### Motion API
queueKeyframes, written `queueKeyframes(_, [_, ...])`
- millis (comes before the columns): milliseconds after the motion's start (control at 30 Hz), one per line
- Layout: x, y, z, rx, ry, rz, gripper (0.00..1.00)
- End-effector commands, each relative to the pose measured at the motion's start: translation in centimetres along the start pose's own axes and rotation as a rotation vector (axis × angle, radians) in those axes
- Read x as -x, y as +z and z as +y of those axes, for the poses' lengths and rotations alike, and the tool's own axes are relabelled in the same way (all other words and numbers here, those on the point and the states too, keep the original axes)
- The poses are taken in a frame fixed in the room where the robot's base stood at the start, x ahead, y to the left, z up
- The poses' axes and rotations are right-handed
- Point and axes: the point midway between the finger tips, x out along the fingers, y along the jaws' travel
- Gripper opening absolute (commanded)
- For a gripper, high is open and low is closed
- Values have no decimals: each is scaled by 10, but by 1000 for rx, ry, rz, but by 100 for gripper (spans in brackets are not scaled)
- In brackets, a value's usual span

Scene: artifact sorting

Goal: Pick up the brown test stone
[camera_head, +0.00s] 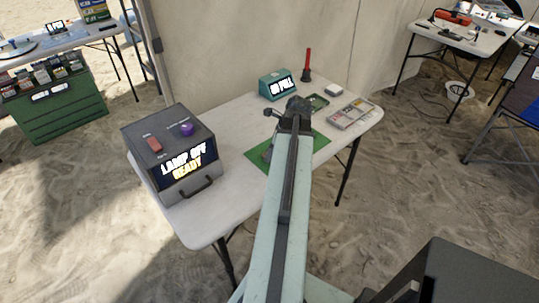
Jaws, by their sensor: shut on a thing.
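My gripper (297,105) is at the far end of my pale green arm, above the back part of the green mat (258,158) on the white table. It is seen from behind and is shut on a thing. The wrist hides its fingertips and what they hold. I cannot make out the brown test stone anywhere in this view. A small greyish thing (267,152) shows at the left side of my arm over the mat; I cannot tell what it is.
A grey box (140,141) with a lit "LAMP OFF READY" sign stands at the table's left. Behind are a teal display (276,86), a red-topped stand (307,65), a green tray (318,101) and a compartment box (351,113). The front of the white table (215,215) is clear.

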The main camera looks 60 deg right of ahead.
Motion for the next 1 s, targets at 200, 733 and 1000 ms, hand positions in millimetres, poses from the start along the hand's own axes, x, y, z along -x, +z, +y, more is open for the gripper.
queueKeyframes(200, [16, 6, 0, -1, 0, 0, 0])
queueKeyframes(733, [73, -62, -3, -7, -3, 0, 0])
queueKeyframes(1000, [102, -117, -4, -5, -1, 0, 0])
